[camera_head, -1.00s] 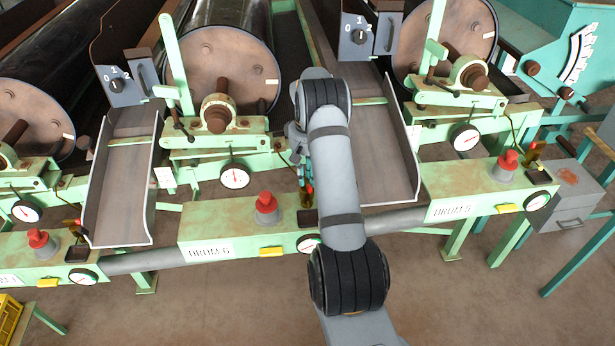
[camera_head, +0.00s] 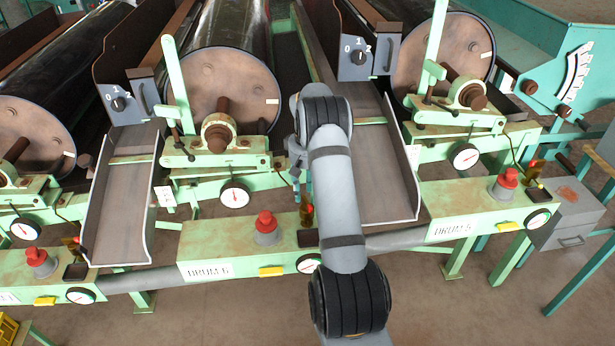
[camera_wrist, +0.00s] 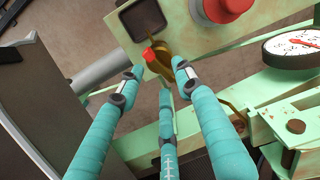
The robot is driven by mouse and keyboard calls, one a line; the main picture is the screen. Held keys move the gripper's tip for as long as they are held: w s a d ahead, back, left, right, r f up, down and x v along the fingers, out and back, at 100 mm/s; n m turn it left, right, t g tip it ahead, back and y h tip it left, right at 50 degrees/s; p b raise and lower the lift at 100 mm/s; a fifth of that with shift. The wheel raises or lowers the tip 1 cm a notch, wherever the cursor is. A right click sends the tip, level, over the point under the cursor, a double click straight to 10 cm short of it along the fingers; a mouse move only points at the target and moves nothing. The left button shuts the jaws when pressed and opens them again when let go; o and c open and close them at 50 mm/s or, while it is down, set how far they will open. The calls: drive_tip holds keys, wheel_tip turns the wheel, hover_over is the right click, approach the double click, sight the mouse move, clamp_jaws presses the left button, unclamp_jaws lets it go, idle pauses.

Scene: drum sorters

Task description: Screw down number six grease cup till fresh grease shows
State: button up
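The drum 6 station is labelled on its green beam (camera_head: 238,262), in the middle of the head view. A brass fitting with a red tip stands by a dark square tray there; the wrist view shows the brass fitting (camera_wrist: 178,66) close. I cannot tell for sure that it is the grease cup. A brown rounded cap (camera_head: 217,139) also sits on the drum's bearing. My gripper (camera_wrist: 158,74) is open, its teal fingertips on either side of the brass fitting. Contact cannot be told. In the head view my arm partly hides the gripper. No fresh grease can be made out.
A red button (camera_head: 265,222) on a grey base stands left of the brass fitting. The dark tray (camera_wrist: 142,16) is beside it. Round dials (camera_head: 235,195) sit along the frame. A sloped chute (camera_head: 372,175) lies close right of my gripper, behind my arm.

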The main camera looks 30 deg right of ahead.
wheel_tip(320, 180, up, 10)
idle(0.3)
idle(0.3)
wheel_tip(320, 180, down, 12)
drive_tip(key=shift+f, duration=0.1)
idle(0.5)
